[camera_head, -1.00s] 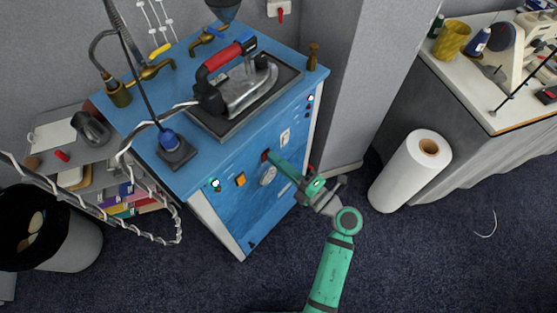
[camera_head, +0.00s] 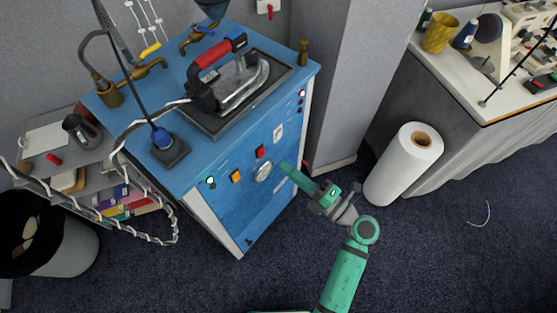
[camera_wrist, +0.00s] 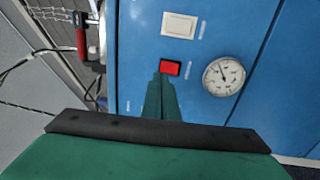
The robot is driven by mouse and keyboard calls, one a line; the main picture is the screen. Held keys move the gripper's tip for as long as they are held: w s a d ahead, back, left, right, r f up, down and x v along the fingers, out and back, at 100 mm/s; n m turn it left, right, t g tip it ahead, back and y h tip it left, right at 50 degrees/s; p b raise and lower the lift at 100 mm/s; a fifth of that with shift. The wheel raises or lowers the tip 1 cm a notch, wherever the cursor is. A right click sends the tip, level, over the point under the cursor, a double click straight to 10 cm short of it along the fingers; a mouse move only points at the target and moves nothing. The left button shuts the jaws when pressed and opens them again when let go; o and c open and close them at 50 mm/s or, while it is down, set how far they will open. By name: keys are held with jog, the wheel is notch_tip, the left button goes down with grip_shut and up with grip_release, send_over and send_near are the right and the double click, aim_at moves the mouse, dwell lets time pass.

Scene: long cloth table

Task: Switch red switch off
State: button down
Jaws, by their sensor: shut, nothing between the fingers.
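The red switch (camera_head: 260,152) is a small red rocker in a dark frame on the front of the blue cabinet (camera_head: 225,205). In the wrist view the red switch (camera_wrist: 171,68) lies just beyond the fingertips, a lit red face with a dark edge. Its on or off position cannot be told for sure. My gripper (camera_head: 284,166) is shut and empty, to the right of the switch in the head view and apart from it. In the wrist view my gripper's green fingers (camera_wrist: 163,78) are together and overlap the switch's lower left edge.
A round gauge (camera_wrist: 223,76) sits right of the switch, and a white switch (camera_wrist: 179,25) above it. An orange button (camera_head: 236,176) is to its left. An iron (camera_head: 232,80) stands on top of the cabinet. A white roll (camera_head: 404,165) stands on the floor at right.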

jog(key=r+v, duration=0.1)
jog(key=v, duration=0.6)
jog(key=shift+d+f, duration=0.25)
jog(key=shift+w, duration=0.1)
jog(key=s+a+r+m+t+h, duration=0.45)
jog(key=s+m+t, duration=0.25)
jog(key=s+m, duration=0.35)
jog(key=s+a+f+m+g+h, duration=0.2)
jog(key=s+f+m+h, duration=0.2)
jog(key=m, duration=0.4)
jog(key=s+a+f+m+g+h, duration=0.2)
jog(key=s+a+f+m+h, duration=0.1)
jog(key=s+m+h, duration=0.3)
jog(key=s+m, duration=0.2)
jog(key=m, duration=0.1)
jog(key=shift+a+f+g, duration=0.3)
jog(key=shift+f, duration=0.05)
